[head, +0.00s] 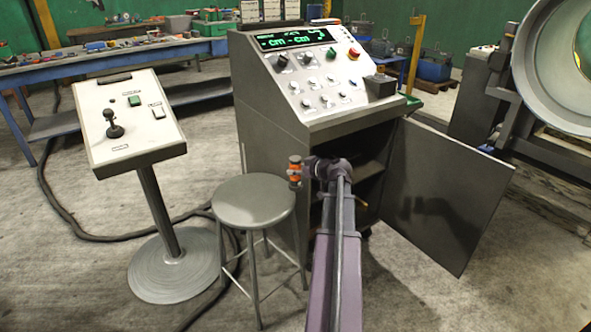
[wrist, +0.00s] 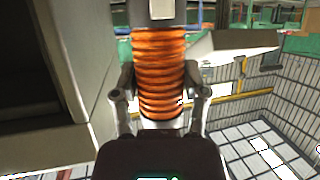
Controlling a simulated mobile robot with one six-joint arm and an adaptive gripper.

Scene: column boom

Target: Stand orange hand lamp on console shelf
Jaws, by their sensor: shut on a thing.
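In the head view my gripper (head: 305,170) holds the lamp roughly upright, to the left of my arm's end and in front of the console (head: 270,140). The console's lower compartment is open, and part of its shelf (head: 370,176) shows behind my arm. My arm hides much of the opening.
The console door (head: 440,190) stands swung open to the right. A round metal stool (head: 253,202) stands close at the left, below the lamp. A joystick pedestal (head: 130,125) is farther left. A large ring-shaped machine (head: 530,60) stands at the right.

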